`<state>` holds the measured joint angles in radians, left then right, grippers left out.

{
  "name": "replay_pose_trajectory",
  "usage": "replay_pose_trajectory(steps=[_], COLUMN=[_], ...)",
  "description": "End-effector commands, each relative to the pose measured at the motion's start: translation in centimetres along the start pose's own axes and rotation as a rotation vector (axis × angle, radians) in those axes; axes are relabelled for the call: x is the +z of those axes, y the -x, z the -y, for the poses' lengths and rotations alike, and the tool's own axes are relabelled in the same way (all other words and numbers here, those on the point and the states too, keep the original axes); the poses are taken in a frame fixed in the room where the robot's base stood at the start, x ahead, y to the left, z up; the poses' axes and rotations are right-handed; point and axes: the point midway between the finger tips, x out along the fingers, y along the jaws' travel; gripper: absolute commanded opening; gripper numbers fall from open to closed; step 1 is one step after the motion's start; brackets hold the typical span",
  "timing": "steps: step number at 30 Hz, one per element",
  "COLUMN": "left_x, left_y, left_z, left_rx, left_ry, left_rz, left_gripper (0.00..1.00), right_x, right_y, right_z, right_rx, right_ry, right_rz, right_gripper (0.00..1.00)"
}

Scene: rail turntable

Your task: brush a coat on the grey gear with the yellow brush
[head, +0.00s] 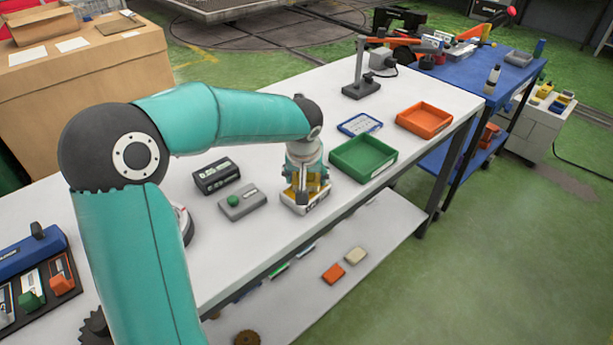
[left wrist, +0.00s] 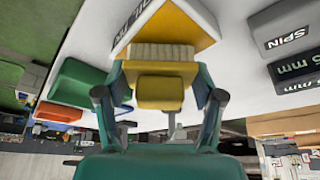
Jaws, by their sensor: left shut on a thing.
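My left gripper (head: 306,184) is shut on the yellow brush (left wrist: 160,92), seen between its fingers in the left wrist view. The brush's pale bristles (left wrist: 160,53) point at the yellow pad of a white tray (head: 300,209) with dark lettering on its side. The bristles are at the pad, but I cannot tell whether they press on it. A dark toothed gear edge (head: 95,328) shows at lower left in the head view, mostly hidden by my arm; I cannot tell if it is the grey gear. My right gripper is out of view.
Left of the tray are a grey box with a green button (head: 242,203) and a black box (head: 217,174). A green bin (head: 363,158), orange bin (head: 424,119) and black stand (head: 361,88) are beyond it. A blue rack (head: 30,268) stands at left.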

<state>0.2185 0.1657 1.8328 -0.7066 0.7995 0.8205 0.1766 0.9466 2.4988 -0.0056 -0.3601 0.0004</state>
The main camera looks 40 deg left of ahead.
Motion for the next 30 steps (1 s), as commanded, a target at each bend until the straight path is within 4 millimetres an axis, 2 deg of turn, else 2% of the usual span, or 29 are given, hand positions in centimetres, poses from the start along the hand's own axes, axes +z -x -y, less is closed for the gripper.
replay_pose_trajectory(steps=[30], left_x=[0.31], left_y=[-0.76], left_z=[0.07], left_rx=[0.0], left_ry=[0.001], left_rz=[0.0], left_gripper=[0.4], right_x=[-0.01], right_y=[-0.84], right_z=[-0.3], right_rx=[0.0], right_ry=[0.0], right_rz=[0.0], right_gripper=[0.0])
